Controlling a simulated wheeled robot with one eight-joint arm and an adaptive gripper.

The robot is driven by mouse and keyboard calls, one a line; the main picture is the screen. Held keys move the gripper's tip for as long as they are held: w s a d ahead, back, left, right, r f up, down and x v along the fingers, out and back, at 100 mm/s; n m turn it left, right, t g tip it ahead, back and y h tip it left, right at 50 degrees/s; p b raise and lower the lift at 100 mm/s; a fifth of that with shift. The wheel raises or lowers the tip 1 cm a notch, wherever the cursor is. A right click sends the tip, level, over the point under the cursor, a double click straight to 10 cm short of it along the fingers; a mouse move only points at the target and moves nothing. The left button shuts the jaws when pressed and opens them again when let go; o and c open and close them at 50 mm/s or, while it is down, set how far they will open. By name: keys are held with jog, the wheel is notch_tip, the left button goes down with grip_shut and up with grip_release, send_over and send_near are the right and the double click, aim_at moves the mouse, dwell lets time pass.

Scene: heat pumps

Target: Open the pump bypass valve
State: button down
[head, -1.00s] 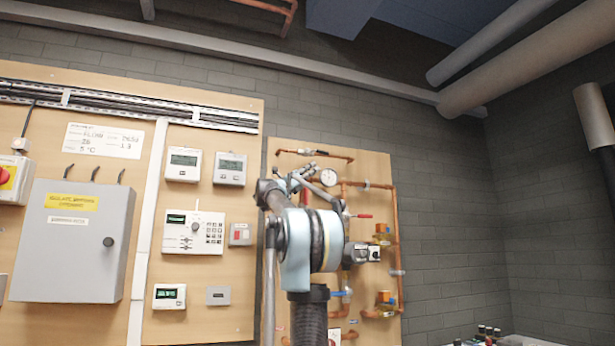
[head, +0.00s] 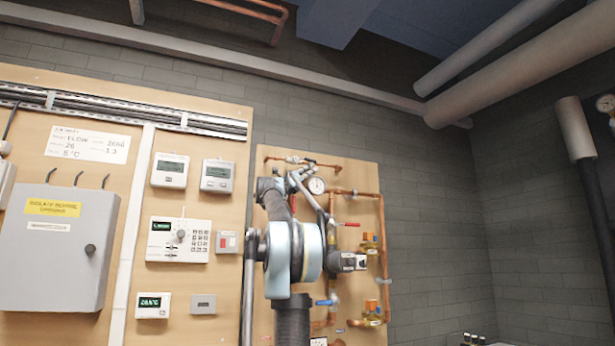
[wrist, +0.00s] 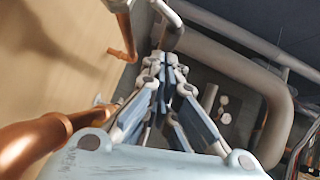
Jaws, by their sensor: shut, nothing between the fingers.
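My gripper (wrist: 166,60) is shut and empty in the wrist view, close to the wooden board with copper pipes. In the head view my arm stands in front of the pipe board (head: 365,172) and covers part of it. A red lever (head: 348,224) shows right of my arm, and a blue lever (head: 327,301) shows lower down beside it. I cannot tell which lever is the pump bypass valve. In the wrist view a copper pipe (wrist: 35,140) runs at the lower left, and a short copper pipe end (wrist: 122,54) is on the board near the fingers.
A round gauge (head: 316,185) is on the board by my gripper. Two brass fittings with orange parts (head: 370,240) sit on the right-hand pipes. A grey cabinet (head: 60,245) and several controllers are on the left board.

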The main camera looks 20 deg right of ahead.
jog(key=shift+w+d+r, duration=0.15)
jog(key=shift+d+r, duration=0.1)
jog(key=shift+r, duration=0.55)
jog(key=shift+a+f, duration=0.1)
jog(key=shift+f, duration=0.2)
jog(key=d+f+v, duration=0.1)
jog(key=v, duration=0.8)
jog(key=shift+a+f, duration=0.35)
